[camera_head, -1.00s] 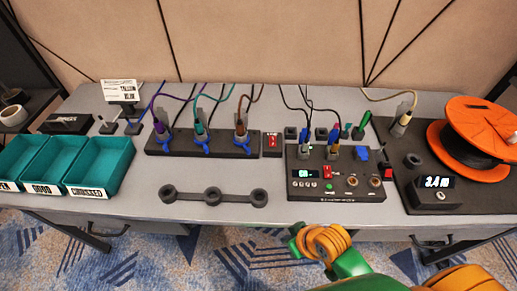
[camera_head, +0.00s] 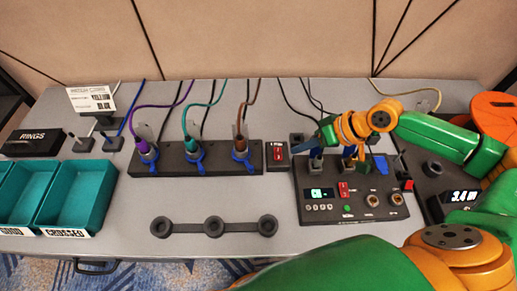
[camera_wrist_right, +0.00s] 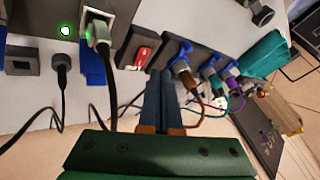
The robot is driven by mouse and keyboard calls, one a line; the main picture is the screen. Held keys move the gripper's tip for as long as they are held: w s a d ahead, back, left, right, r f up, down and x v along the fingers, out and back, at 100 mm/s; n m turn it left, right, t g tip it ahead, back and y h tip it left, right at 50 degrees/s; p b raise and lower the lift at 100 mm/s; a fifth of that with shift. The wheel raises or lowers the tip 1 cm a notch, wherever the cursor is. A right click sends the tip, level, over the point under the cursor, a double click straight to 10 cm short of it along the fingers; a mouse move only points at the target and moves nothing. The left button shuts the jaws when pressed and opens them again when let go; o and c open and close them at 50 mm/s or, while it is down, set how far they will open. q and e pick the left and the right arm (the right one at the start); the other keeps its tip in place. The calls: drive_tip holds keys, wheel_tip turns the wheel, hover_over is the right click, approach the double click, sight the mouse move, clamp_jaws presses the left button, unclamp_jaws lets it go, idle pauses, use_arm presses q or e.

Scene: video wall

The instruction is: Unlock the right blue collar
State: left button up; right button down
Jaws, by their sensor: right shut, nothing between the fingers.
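The right blue collar (camera_head: 241,160) is on the black strip (camera_head: 215,160), around the base of the brown plug (camera_head: 240,145). It also shows in the right wrist view (camera_wrist_right: 172,48), ahead of the fingers. Two more blue collars are to its left, at the teal plug (camera_head: 192,147) and the purple plug (camera_head: 146,150). My right gripper (camera_head: 325,132) is above the black control box, to the right of the right collar and apart from it. In the right wrist view its fingers (camera_wrist_right: 160,98) are together and empty. My left gripper is not in view.
The control box (camera_head: 350,211) has plugs partly hidden by my right arm. A red switch (camera_head: 277,152) stands between strip and box. The table between strip and bar is clear.

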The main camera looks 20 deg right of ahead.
drive_tip(key=s, duration=0.2)
approach(245, 158)
drive_tip(key=d+f, duration=0.1)
drive_tip(key=s+d+f, duration=0.1)
drive_tip(key=f, duration=0.1)
drive_tip(key=d+f, duration=0.1)
drive_tip(key=shift+s+f, duration=0.4)
drive_tip(key=a+p, duration=0.2)
drive_tip(key=a, duration=0.1)
drive_tip(key=shift+a, duration=0.2)
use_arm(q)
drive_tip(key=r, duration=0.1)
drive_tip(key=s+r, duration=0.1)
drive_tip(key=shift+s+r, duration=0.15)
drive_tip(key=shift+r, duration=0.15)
use_arm(e)
drive_tip(key=shift+a, duration=0.25)
drive_tip(key=shift+f, duration=0.1)
